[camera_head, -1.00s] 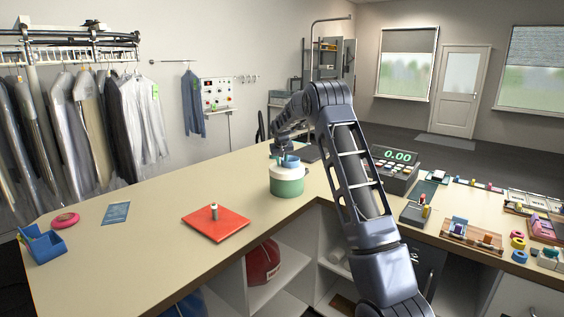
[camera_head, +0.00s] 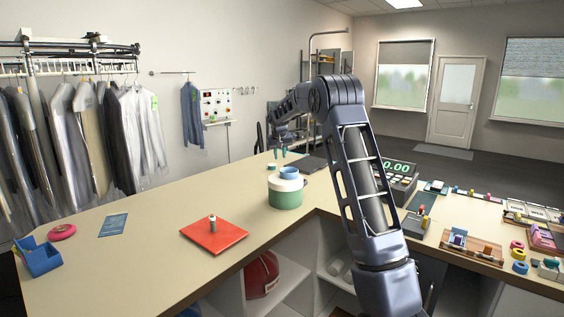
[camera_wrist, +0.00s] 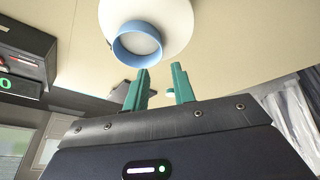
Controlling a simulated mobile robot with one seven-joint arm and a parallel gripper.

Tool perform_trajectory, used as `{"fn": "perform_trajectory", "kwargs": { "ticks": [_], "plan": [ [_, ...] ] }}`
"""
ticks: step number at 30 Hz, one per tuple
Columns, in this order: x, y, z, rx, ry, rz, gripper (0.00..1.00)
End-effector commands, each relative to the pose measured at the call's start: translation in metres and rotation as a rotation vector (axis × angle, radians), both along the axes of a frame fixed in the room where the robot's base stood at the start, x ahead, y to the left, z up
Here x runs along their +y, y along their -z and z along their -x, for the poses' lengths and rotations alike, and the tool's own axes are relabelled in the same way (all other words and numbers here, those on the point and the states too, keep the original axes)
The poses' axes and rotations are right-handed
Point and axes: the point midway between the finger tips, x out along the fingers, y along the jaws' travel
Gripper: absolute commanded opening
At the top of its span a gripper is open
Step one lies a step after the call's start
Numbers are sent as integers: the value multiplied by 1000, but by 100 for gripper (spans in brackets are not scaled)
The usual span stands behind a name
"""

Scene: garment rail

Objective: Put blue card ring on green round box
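The green round box (camera_head: 286,197) with a white lid stands on the counter near its inner corner. The blue card ring (camera_head: 289,173) lies on top of the lid. In the wrist view the ring (camera_wrist: 137,58) rests on the white lid, towards one edge of it. My gripper (camera_head: 279,153) is above and behind the box, clear of the ring. In the wrist view its two teal fingers (camera_wrist: 161,70) are apart with nothing between them. The green side of the box is hidden in the wrist view.
A red board (camera_head: 228,238) with a small spool lies left of the box. A small teal item (camera_head: 271,167) stands just behind the box. The cash register (camera_head: 394,177) and a wooden tray (camera_head: 472,249) are to the right. The left counter is mostly clear.

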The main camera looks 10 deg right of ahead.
Motion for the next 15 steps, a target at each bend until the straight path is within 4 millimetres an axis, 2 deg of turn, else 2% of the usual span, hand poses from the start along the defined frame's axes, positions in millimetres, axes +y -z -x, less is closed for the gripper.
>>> {"fn": "perform_trajectory", "kwargs": {
  "ticks": [4,7,15],
  "plan": [
    [-6,-13,11,-1,4,-4,26],
    [-18,-28,31,-1,11,-10,26],
    [-58,-77,120,4,31,-37,26]
  ]
}}
